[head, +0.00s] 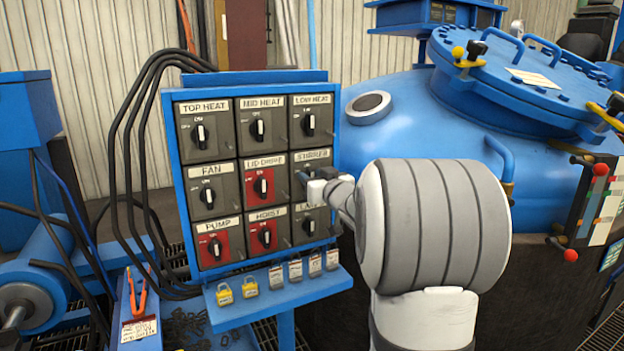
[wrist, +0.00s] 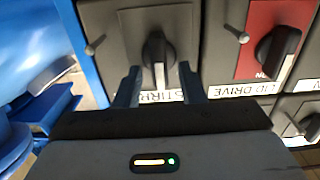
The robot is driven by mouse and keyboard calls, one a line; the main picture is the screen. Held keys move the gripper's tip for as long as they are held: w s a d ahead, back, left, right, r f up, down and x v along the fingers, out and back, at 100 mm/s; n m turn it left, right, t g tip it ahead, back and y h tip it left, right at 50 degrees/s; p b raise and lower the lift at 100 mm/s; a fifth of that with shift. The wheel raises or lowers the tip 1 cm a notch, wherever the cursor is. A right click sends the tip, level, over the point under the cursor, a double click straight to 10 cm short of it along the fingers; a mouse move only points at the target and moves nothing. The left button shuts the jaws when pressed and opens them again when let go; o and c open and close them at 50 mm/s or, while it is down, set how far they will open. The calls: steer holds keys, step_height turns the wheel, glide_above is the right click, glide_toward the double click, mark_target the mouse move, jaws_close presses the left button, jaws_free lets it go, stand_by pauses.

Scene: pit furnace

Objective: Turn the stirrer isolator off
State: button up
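The stirrer isolator is the right switch of the middle row on the panel; its label (head: 312,155) shows in the head view, but my gripper (head: 318,186) covers its knob there. In the wrist view, which is upside down, the black stirrer knob (wrist: 157,52) sits on a grey plate, its handle pointing toward the partly hidden STIRRER label (wrist: 160,97). My gripper (wrist: 159,72) is open, with one finger on each side of the knob handle. Gaps show between the fingers and the handle. I see no firm contact.
The red lid drive switch (wrist: 270,45) is beside the stirrer; it also shows in the head view (head: 263,184). The low heat switch (head: 309,122) is above. A blue ledge (head: 285,295) holds several padlocks below the panel. The blue furnace vessel (head: 415,115) stands right.

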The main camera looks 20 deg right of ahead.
steer(key=shift+c, duration=0.2)
jaws_close()
stand_by(0.5)
steer(key=shift+a+f+n+b, duration=0.25)
steer(key=shift+n+b, duration=1.75)
steer(key=shift+n, duration=0.95)
steer(key=shift+a+f+n+b, duration=0.25)
steer(key=shift+n+b, duration=1.75)
steer(key=shift+n, duration=1)
steer(key=shift+a+f+n+b, duration=0.2)
steer(key=shift+f+n+b, duration=0.1)
steer(key=shift+n+b, duration=2.2)
steer(key=shift+n+p, duration=0.4)
steer(key=shift+n, duration=0.25)
